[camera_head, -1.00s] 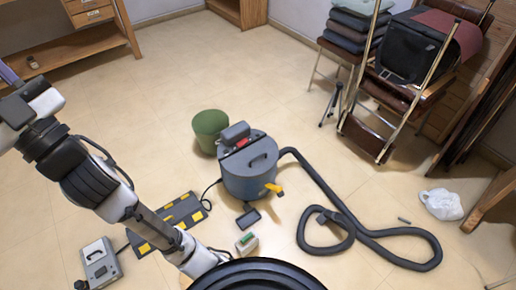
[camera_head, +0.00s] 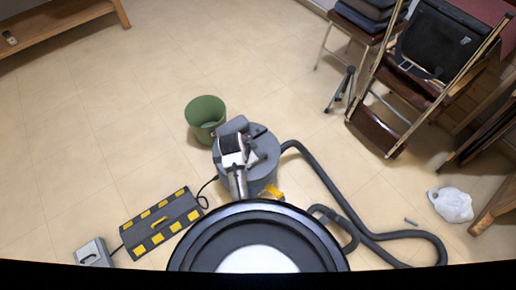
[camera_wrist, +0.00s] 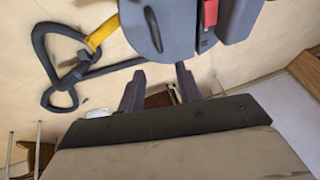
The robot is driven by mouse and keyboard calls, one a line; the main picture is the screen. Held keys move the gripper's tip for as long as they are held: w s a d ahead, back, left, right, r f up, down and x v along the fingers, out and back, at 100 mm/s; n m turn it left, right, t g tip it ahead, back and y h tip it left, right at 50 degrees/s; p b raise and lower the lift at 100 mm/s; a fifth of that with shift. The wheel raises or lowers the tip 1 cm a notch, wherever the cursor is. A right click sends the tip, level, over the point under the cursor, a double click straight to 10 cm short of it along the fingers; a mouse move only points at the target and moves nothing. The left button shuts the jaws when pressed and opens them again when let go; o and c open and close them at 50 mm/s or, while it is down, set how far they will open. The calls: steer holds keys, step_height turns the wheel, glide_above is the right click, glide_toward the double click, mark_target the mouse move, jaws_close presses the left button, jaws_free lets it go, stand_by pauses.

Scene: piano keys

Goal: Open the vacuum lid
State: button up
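The vacuum (camera_head: 262,181) is a round blue-grey canister standing on the floor. Its grey lid (camera_head: 264,142) looks closed on top, partly hidden by my arm. In the wrist view the lid (camera_wrist: 180,28) fills the top middle, with its dark handle (camera_wrist: 153,29). A red latch (camera_wrist: 210,12) sits to the handle's right, on a dark block. My gripper (camera_wrist: 159,72) is open and empty, its two fingers apart and pointing toward the lid's edge. I cannot tell if it touches the vacuum. In the head view my gripper (camera_head: 233,148) is over the lid's left part.
A green bin (camera_head: 205,112) stands just behind and left of the vacuum. A black hose (camera_head: 335,180) curls out to the right. Stacked chairs (camera_head: 415,80) and a white bag (camera_head: 451,204) are at right.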

steer(key=b+x, duration=0.1)
steer(key=x, duration=1.2)
steer(key=shift+d+f, duration=0.15)
steer(key=shift+f, duration=0.2)
steer(key=shift+c, duration=0.2)
jaws_close()
